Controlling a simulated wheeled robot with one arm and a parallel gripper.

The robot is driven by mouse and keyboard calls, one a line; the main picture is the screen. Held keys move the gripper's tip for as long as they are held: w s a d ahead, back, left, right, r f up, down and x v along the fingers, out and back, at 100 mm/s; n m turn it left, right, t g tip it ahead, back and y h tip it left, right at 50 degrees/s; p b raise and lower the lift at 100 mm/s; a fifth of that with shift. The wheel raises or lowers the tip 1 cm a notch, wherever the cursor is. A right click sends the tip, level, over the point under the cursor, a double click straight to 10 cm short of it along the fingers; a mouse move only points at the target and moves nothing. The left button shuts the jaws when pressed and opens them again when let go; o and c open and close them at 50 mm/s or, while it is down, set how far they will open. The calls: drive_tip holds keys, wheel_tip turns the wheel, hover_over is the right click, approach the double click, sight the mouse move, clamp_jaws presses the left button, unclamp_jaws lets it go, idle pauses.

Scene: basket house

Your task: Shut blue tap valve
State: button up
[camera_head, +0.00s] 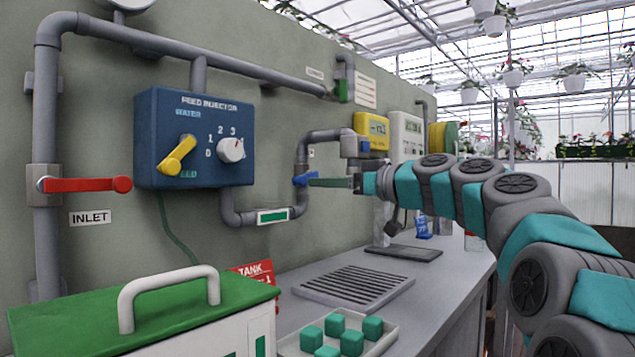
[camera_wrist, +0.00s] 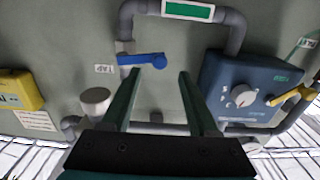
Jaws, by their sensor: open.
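The blue tap valve (camera_head: 304,180) is a small lever on the grey pipe on the wall, right of the blue injector box. In the wrist view, which is upside down, the blue lever (camera_wrist: 142,59) lies across the pipe beside a TAP label. My gripper (camera_head: 312,182) reaches in from the right, its green fingers pointing at the wall near the lever. In the wrist view my gripper (camera_wrist: 172,70) is open with nothing between its fingers.
The blue feed injector box (camera_head: 195,140) has a yellow lever and a white knob. A red inlet lever (camera_head: 85,184) is at the left. Below are a green-lidded box (camera_head: 70,320), a tray of green cubes (camera_head: 390,342) and a drain grate (camera_head: 352,287) on the counter.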

sight(306, 181)
drive_tip(key=p+x, duration=0.1)
drive_tip(key=x, duration=0.4)
drive_tip(key=shift+w+a, duration=0.25)
drive_tip(key=shift+c, duration=0.2)
clamp_jaws()
idle(1.1)
